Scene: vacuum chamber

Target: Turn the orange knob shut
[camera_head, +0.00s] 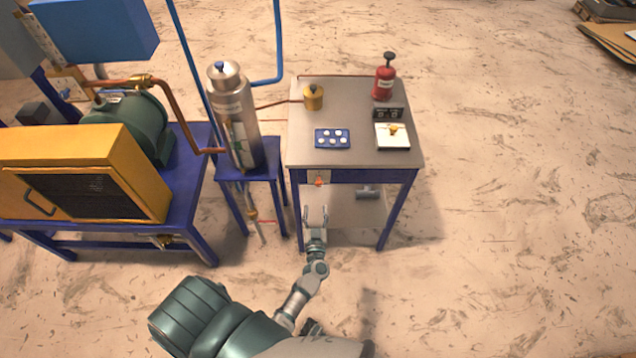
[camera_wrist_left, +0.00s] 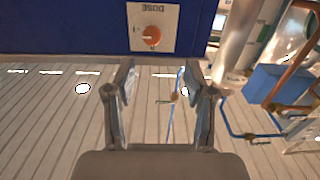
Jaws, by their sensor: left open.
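The orange knob (camera_head: 319,182) sits on a small pale plate on the front of the blue-legged table, just under the tabletop. In the left wrist view the knob (camera_wrist_left: 152,36) is round, on a white plate marked DOSE, which appears upside down, with a pale pointer mark beside it. My left gripper (camera_head: 316,212) is open and empty, below and in front of the knob in the head view. In the left wrist view its two fingers (camera_wrist_left: 160,85) are spread, and the knob lies beyond their tips, untouched. My right gripper is not in view.
A steel cylinder (camera_head: 236,115) stands on a stool to the left.

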